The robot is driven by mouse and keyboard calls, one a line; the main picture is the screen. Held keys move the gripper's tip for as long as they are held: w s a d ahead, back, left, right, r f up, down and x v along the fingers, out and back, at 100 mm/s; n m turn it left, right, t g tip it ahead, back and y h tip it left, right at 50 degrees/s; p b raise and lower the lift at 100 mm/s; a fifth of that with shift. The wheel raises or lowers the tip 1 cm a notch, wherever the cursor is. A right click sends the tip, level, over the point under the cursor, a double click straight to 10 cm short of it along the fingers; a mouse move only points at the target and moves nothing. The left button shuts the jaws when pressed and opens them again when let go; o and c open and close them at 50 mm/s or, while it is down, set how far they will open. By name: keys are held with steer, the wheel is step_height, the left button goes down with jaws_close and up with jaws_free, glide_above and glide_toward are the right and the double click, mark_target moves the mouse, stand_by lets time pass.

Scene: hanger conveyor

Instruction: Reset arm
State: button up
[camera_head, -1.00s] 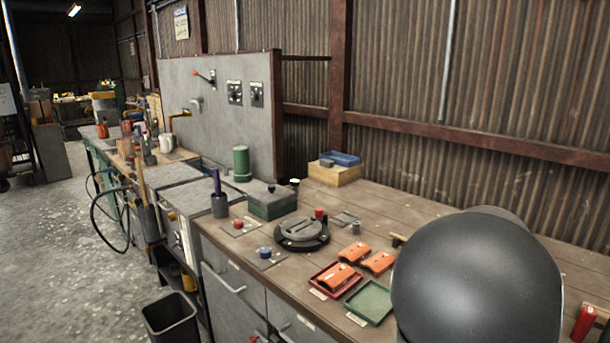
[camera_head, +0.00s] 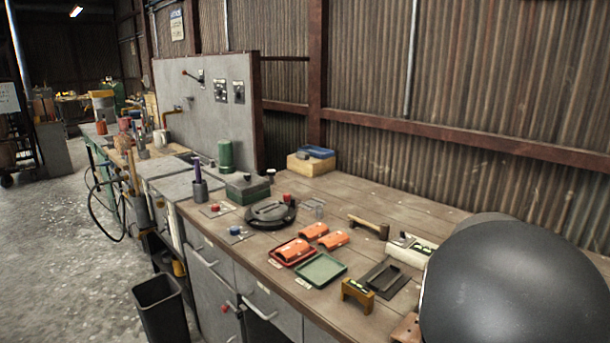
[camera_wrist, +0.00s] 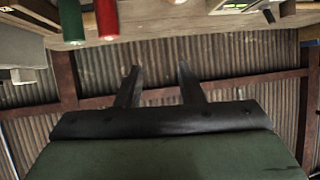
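My gripper (camera_wrist: 160,88) shows in the wrist view with its two dark fingers apart and nothing between them. Behind the fingers is the rusty corrugated wall (camera_wrist: 235,60). The view looks tilted or upside down, with a green cylinder (camera_wrist: 70,20) and a red cylinder (camera_wrist: 106,18) hanging in from the top edge. In the head view my gripper does not show. A large dark rounded part of my arm fills the lower right and hides that end of the bench.
The wooden bench (camera_head: 385,215) holds orange parts (camera_head: 314,230), a green tray (camera_head: 320,269), a black round fixture (camera_head: 270,214), a hammer (camera_head: 368,226) and a yellow block (camera_head: 357,293). A grey panel (camera_head: 205,110) stands behind. A black bin (camera_head: 160,305) is on the floor.

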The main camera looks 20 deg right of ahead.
steer(key=a+f+n+y, duration=0.1)
steer(key=a, duration=0.3)
steer(key=w+a+f+y, duration=0.1)
steer(key=a+f+y, duration=0.1)
steer(key=a, duration=0.2)
steer(key=a+f+n+y, duration=0.1)
steer(key=a+f+y, duration=0.1)
steer(key=a, duration=0.3)
steer(key=shift+w+a+n+p, duration=0.1)
steer(key=shift+w+n+p, duration=0.05)
steer(key=shift+n+p, duration=0.15)
steer(key=s+a+n+y, duration=0.1)
steer(key=a, duration=0.3)
steer(key=s+a+f+n+g+y, duration=0.1)
steer(key=a, duration=0.3)
steer(key=s+a+f+y, duration=0.1)
steer(key=a, duration=0.3)
steer(key=shift+n+g+y+p, duration=0.3)
steer(key=shift+n, duration=0.1)
steer(key=s+a+f+n+g+y, duration=0.1)
steer(key=s+a+n+g, duration=0.4)
steer(key=s+a, duration=0.9)
steer(key=s+g+p, duration=0.1)
steer(key=s, duration=0.1)
steer(key=shift+s+f+n, duration=0.3)
steer(key=shift+f, duration=0.1)
